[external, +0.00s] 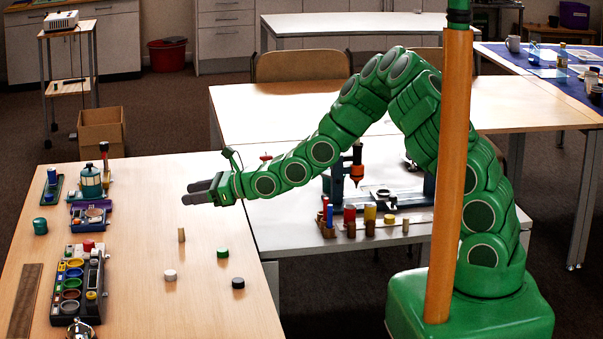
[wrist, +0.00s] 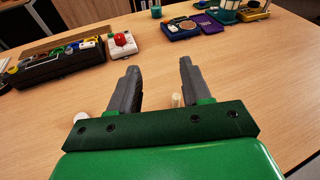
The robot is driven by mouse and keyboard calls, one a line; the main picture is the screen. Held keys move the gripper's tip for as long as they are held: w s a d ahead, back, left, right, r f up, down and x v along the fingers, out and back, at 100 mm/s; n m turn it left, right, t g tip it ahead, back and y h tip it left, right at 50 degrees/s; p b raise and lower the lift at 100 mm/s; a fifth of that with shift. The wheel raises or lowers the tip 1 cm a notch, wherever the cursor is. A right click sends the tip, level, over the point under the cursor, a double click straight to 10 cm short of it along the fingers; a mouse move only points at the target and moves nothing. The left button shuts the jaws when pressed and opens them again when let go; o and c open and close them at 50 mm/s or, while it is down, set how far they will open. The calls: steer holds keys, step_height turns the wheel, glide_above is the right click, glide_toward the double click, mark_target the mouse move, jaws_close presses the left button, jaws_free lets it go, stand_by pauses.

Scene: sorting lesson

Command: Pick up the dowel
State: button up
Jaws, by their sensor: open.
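The dowel (external: 181,235) is a short, pale wooden cylinder standing upright on the wooden table. In the wrist view the dowel (wrist: 177,100) shows low between my fingers, closer to the right finger, partly hidden by the gripper body. My gripper (external: 190,193) points left above the table, with its grey fingers higher than the dowel and apart from it. In the wrist view my gripper (wrist: 158,67) is open, with nothing held between its fingers.
A white disc (external: 170,275), green cap (external: 223,252) and black cap (external: 238,283) lie near the dowel. A dark tray of coloured cups (external: 102,290) and a purple case (external: 76,217) stand to the left. Bare tabletop lies between them and the dowel.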

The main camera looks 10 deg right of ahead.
mark_target(182, 241)
steer(key=f, duration=0.3)
steer(key=d+f+m+h, duration=0.1)
steer(key=f, duration=0.2)
steer(key=w+d+f+m+h, duration=0.1)
steer(key=f, duration=0.2)
steer(key=shift+t, duration=0.4)
steer(key=shift+a+f, duration=0.1)
steer(key=shift+f, duration=0.15)
steer(key=shift+x, duration=1.2)
steer(key=shift+f+x, duration=0.2)
steer(key=shift+x, duration=1.65)
steer(key=shift+w+a+f, duration=0.2)
steer(key=shift+w+a, duration=0.2)
steer(key=shift+a, duration=0.1)
jaws_close()
